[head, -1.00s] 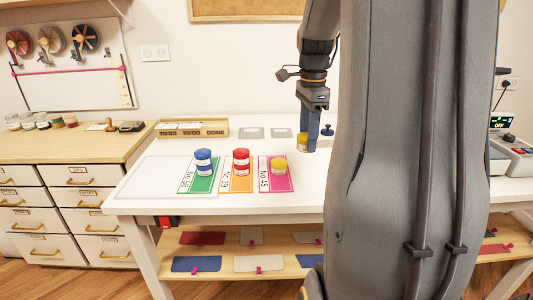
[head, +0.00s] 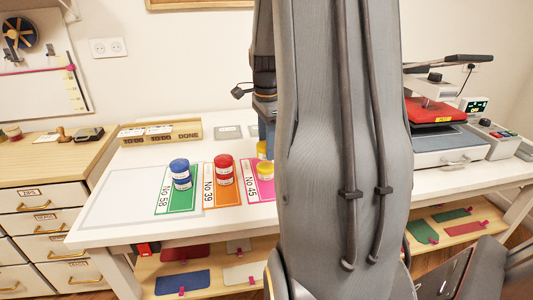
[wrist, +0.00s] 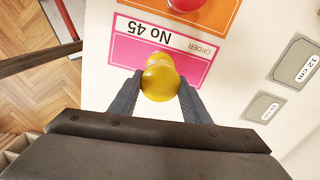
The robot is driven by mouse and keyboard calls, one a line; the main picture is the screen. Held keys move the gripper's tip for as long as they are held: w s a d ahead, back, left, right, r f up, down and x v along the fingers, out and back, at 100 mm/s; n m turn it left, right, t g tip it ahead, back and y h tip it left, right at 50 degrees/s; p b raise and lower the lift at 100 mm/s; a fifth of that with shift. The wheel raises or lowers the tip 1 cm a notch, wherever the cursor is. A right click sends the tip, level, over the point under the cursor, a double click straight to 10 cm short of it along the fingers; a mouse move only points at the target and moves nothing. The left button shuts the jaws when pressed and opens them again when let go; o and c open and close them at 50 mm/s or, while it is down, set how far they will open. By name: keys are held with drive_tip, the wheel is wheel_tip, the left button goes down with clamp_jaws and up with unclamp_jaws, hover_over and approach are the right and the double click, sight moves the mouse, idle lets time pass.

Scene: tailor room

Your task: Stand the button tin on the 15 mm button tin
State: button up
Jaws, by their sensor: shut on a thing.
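My gripper (wrist: 158,92) is shut on a yellow button tin (wrist: 160,84), which also shows in the head view (head: 262,149), partly hidden behind my arm. A second yellow tin (wrist: 159,59) stands upright on the pink No 45 card (wrist: 125,48); in the head view that tin (head: 265,171) is partly covered by my arm. The held tin appears just above and slightly behind the standing tin, overlapping it in the wrist view. I cannot tell if they touch. The tin labels are too small to read.
A blue stack (head: 181,174) stands on the green No 58 card and a red stack (head: 223,169) on the orange No 39 card, to the left. A wooden DONE rack (head: 160,132) is behind. A red press (head: 435,112) stands at the right.

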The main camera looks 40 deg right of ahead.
drive_tip(key=shift+f, duration=1.55)
drive_tip(key=shift+f, duration=0.15)
drive_tip(key=o, duration=1.1)
wheel_tip(320, 180, up, 12)
drive_tip(key=shift+a+r+b, duration=0.1)
drive_tip(key=shift+b, duration=0.8)
drive_tip(key=s+a+f+n, duration=0.3)
drive_tip(key=a+f+n, duration=0.2)
drive_tip(key=a+n, duration=0.2)
drive_tip(key=s+a+f+n, duration=0.3)
drive_tip(key=a+f+n, duration=0.2)
drive_tip(key=a+n, duration=0.3)
drive_tip(key=s+a+f+n, duration=0.3)
drive_tip(key=a+f+n, duration=0.3)
drive_tip(key=a, duration=0.7)
drive_tip(key=shift+a+n+t, duration=0.3)
drive_tip(key=shift+a+n, duration=0.05)
drive_tip(key=shift+n, duration=0.35)
